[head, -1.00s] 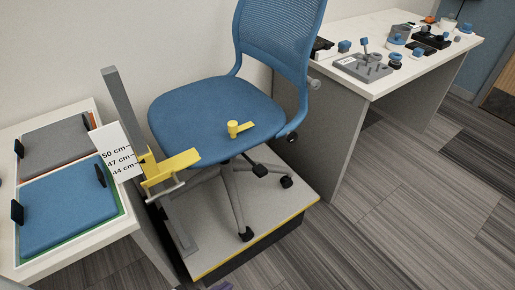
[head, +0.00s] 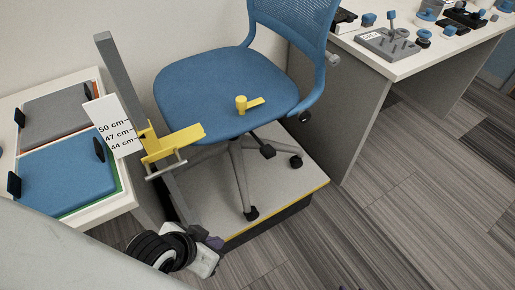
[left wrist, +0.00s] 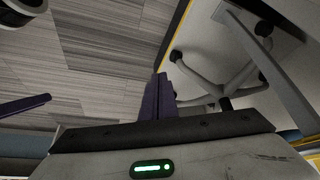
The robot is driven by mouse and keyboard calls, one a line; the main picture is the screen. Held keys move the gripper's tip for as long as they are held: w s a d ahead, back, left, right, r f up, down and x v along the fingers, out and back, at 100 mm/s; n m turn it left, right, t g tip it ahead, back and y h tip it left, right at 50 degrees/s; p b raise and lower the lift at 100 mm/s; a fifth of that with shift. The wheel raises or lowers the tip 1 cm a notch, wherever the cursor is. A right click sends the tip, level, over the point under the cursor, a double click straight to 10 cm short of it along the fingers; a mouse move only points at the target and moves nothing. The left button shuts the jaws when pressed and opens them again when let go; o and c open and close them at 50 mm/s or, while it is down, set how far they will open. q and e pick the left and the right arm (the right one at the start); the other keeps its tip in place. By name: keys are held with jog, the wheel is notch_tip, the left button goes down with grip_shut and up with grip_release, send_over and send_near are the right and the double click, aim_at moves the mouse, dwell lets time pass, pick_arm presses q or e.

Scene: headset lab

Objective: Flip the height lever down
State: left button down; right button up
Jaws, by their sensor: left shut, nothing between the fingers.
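The blue office chair (head: 225,85) stands on a low grey platform (head: 290,192). A dark paddle lever (head: 267,151) sticks out under the front of its seat. Another dark paddle (head: 305,117) is at the seat's right side. I cannot tell for certain which is the height lever. My left gripper (head: 213,242) is low at the platform's near left corner, shut and empty, apart from the chair. Its purple fingers (left wrist: 159,97) are together in the left wrist view, beside the chair base (left wrist: 215,85).
A grey post (head: 118,70) with a white height card (head: 113,127) and yellow pointer (head: 180,140) stands left of the chair. A side table (head: 75,87) holds cushions. A desk (head: 400,68) with small parts is at the right. The carpet (head: 400,190) at right is clear.

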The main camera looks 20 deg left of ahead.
pick_arm(q)
jog(key=w+a+r+m+t+h, duration=0.1)
jog(key=w+a+r+t+h, duration=0.1)
jog(key=w+r, duration=0.5)
jog(key=w+a+r+m+t+h, duration=0.2)
jog(key=w+r+h, duration=0.4)
jog(key=w, duration=0.5)
notch_tip(320, 180, up, 2)
jog(key=shift+a+r+t+h+b, duration=0.2)
jog(key=shift+a+t+h+b, duration=0.2)
jog(key=shift+a+t, duration=0.5)
jog(key=shift+d, duration=0.15)
jog(key=p, duration=0.2)
send_over(263, 146)
jog(key=s+a, duration=0.1)
jog(key=s, duration=0.1)
notch_tip(263, 146, down, 2)
jog(key=shift+s+d+f+b, duration=0.1)
jog(key=shift+s+f, duration=0.05)
jog(key=shift+f, duration=0.6)
jog(key=shift+s+d+f+b, duration=0.1)
jog(key=shift+f, duration=0.6)
jog(key=shift+s+d+f+b, duration=0.1)
jog(key=shift+s+f, duration=0.05)
jog(key=shift+f, duration=0.6)
